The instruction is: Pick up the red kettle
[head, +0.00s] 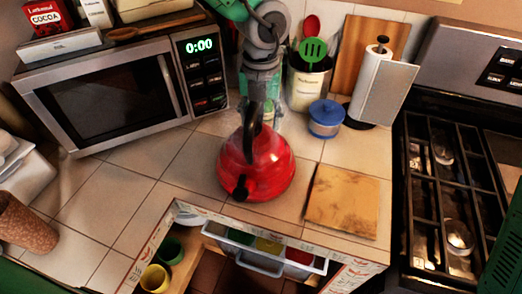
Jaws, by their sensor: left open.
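The red kettle (270,172) stands upright on the tiled counter, between the microwave and a wooden board. Its black spout points toward the near left. My left gripper (257,125) reaches down from above, directly over the kettle at its handle. The gripper is open, and its dark fingers overlap the handle in the picture. I cannot tell whether they touch it. The gripper hides much of the handle and the kettle's top. My right gripper does not show.
A microwave (115,85) stands left. A wooden board (342,201) lies right of the kettle. A stove (455,180) is far right. An open drawer (262,262) is in front.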

